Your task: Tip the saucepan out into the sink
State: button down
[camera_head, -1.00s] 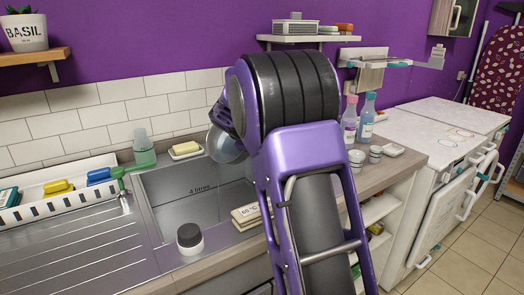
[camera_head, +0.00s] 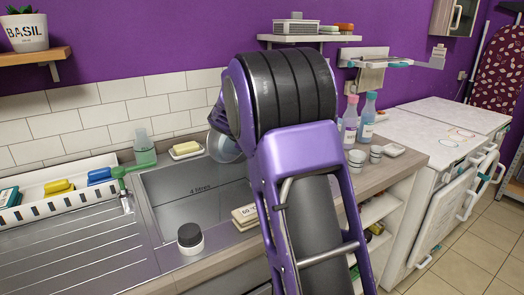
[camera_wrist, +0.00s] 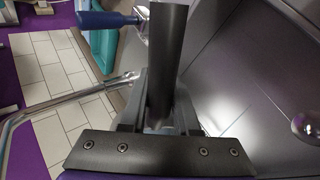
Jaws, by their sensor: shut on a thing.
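The saucepan (camera_head: 224,147) shows in the head view only as a shiny, tilted round part at the left edge of my arm, above the sink's back right. My arm hides the rest of it, and I cannot see what it holds. In the wrist view a dark bar, seemingly its handle (camera_wrist: 168,50), stands between the jaws of my gripper (camera_wrist: 158,118), which is shut on it. The gripper is hidden in the head view. The steel sink (camera_head: 170,215) lies below and left of the arm, with the words "4 litres" over its basin.
A white rack (camera_head: 60,205) is at left. Two bottles (camera_head: 366,116) stand further right.

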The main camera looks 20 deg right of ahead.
jog(key=shift+s+a+r+t+h, duration=0.1)
jog(key=shift+s+a+t+h, duration=0.3)
jog(key=shift+h, duration=0.3)
jog(key=shift+s+a+f+t+h, duration=0.1)
jog(key=shift+s+a+t+h, duration=0.1)
jog(key=shift+a+t+h, duration=0.35)
jog(key=shift+s+a+r+t+h, duration=0.1)
jog(key=shift+s+a+t+h, duration=0.2)
jog(key=shift+t+h, duration=0.4)
dwell(6.0)
